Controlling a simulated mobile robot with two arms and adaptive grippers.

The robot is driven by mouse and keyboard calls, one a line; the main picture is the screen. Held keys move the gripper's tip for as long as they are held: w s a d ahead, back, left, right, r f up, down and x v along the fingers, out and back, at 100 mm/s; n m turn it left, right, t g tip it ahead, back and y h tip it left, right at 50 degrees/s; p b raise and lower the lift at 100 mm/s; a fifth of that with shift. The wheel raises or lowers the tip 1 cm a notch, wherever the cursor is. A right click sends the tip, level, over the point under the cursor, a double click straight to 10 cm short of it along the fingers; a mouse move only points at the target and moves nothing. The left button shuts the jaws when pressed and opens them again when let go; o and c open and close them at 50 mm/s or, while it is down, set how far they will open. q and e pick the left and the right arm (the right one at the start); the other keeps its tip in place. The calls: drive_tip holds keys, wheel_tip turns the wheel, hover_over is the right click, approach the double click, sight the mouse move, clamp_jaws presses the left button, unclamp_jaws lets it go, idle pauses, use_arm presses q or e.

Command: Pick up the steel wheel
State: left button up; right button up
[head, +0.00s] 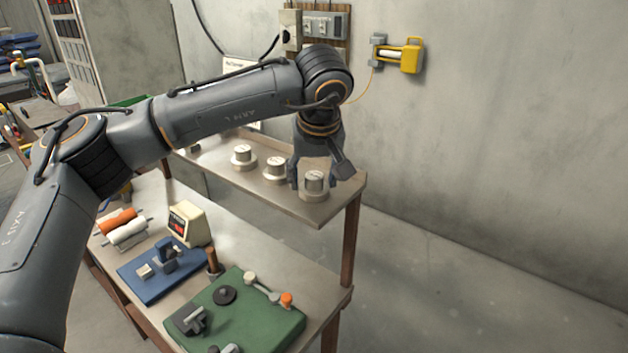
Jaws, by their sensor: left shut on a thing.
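A steel wheel (314,184), a grey metal cylinder on a wider round base, is at the right end of the upper shelf (335,204). My left gripper (317,174) reaches down from above and is shut on it, with one finger on each side. The wheel is upright and its base appears to rest on the shelf; a small lift cannot be told. Two similar metal pieces stand to its left on the shelf, a nearer one (275,170) and a farther one (243,157). My right gripper is not in view.
Below is a bench with a green board (262,318), a blue board (150,278), a small cream meter (187,224) and orange and white rolls (120,222). A yellow device (411,56) hangs on the wall. The floor to the right is clear.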

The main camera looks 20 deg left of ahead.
sight(312, 173)
use_arm(q)
drive_tip(key=shift+r, duration=0.35)
clamp_jaws()
wheel_tip(312, 173, up, 2)
drive_tip(key=shift+s+r+b, duration=0.1)
drive_tip(key=shift+r+b, duration=0.1)
drive_tip(key=shift+b, duration=0.3)
drive_tip(key=s+a+r+b, duration=0.1)
drive_tip(key=s+r+b, duration=0.2)
drive_tip(key=s+r, duration=0.6)
drive_tip(key=s, duration=0.4)
drive_tip(key=shift+s+a+r+b, duration=0.3)
drive_tip(key=shift+s+r+b, duration=0.05)
drive_tip(key=shift+p, duration=0.35)
